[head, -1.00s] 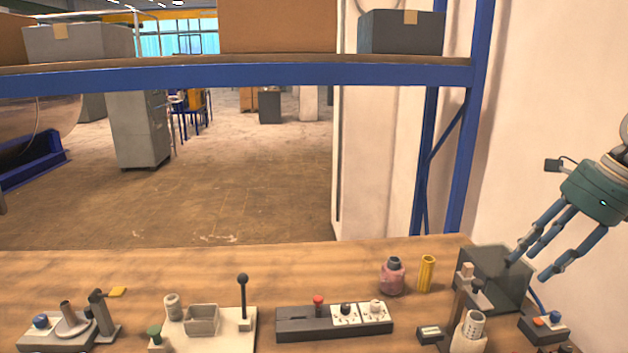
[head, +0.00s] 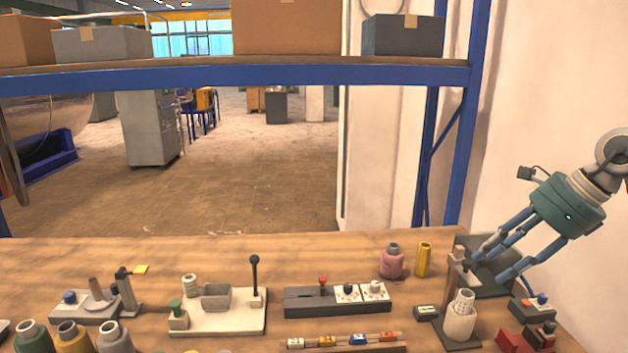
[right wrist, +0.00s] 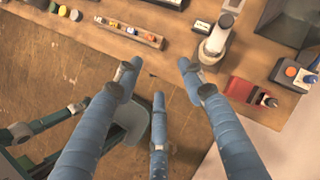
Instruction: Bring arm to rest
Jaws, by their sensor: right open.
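My right gripper (head: 491,265) comes in from the right in the head view, with its green wrist and blue fingers angled down to the left. Its fingers are spread and nothing is between them. In the head view the fingertips overlap the dark open box (head: 490,288) at the table's right end. In the right wrist view the open fingers (right wrist: 158,85) point out over the brown floor and the table edge, with no object in the grasp.
The wooden table (head: 330,250) carries a switch box (head: 300,301), a lever fixture (head: 235,320), a pink bottle (head: 391,263), a yellow cylinder (head: 424,259), a white perforated bottle (head: 460,318) and several spools at front left. A blue shelf beam (head: 250,76) spans above; a wall stands at right.

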